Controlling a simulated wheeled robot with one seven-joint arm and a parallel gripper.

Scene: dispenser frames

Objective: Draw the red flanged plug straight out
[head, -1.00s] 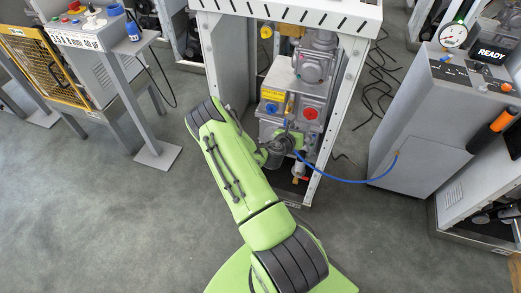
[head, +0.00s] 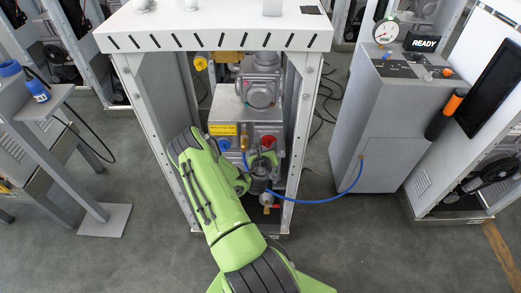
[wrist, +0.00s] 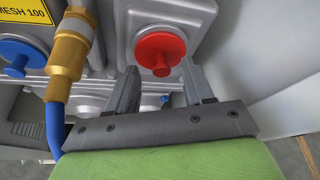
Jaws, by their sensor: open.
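The red flanged plug (wrist: 160,52) sits in the front face of the grey cast housing (head: 231,112) inside the white frame. In the head view the red plug (head: 267,141) shows just above my gripper. In the wrist view my gripper (wrist: 160,85) is open, with its two fingers pointing at the plug, one on each side and slightly below its middle. Nothing is between the fingers, and I cannot tell how much depth separates them from the plug. In the head view my gripper (head: 262,160) is partly hidden by my arm.
A brass fitting (wrist: 72,55) with a blue hose (wrist: 54,128) stands close left of my gripper. A blue plug (wrist: 16,58) is further left. The frame's post (head: 299,130) is close on the right. A grey cabinet (head: 395,125) with a gauge stands further right, joined by the hose.

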